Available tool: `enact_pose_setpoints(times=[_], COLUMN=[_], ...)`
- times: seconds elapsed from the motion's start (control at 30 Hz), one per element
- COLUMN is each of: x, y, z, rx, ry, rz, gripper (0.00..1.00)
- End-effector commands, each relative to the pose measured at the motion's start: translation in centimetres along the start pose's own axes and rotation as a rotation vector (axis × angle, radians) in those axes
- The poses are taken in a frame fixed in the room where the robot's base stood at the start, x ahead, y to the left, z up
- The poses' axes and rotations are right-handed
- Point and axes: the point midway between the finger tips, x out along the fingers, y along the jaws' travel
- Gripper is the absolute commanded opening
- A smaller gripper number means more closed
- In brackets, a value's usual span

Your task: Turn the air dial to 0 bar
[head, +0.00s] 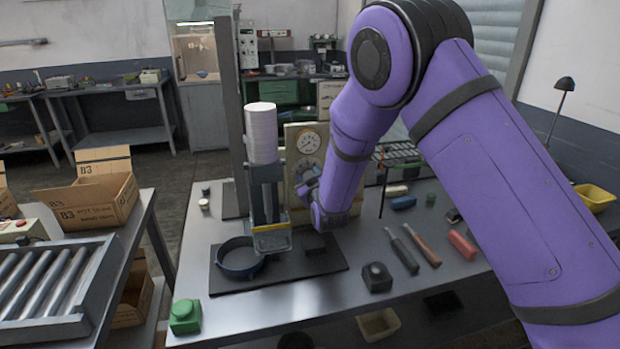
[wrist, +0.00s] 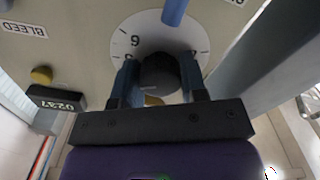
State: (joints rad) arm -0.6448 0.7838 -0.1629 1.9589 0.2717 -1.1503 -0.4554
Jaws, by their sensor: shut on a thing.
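The air dial is a dark round knob (wrist: 160,75) on a white round scale (wrist: 140,32), seen in the wrist view. My gripper (wrist: 158,80) is shut on the knob, one blue-grey finger on each side. A 6 and a partly covered figure show at the scale's left, and another partly covered figure at its right. The fingers hide the rest, and I cannot tell the dial's reading. In the head view my gripper (head: 306,187) is at the front of the beige panel (head: 292,135), below a round gauge (head: 308,141); the knob is hidden there.
A press column with a stack of pale discs (head: 261,132) stands left of the panel, above a dark pan (head: 240,258). In the wrist view, a BLEED label (wrist: 24,30), a yellow knob (wrist: 41,75) and a 0237 counter (wrist: 58,98) are left of the dial. Tools (head: 421,245) lie right.

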Motion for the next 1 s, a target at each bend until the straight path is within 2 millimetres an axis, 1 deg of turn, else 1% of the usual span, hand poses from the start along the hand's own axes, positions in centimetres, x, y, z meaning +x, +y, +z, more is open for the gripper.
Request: enact_pose_setpoints(times=[1.0], x=[-0.05], y=[-0.16], z=[-0.02], rx=[-0.968], ry=[0.001], rz=[-0.002], gripper=[0.16])
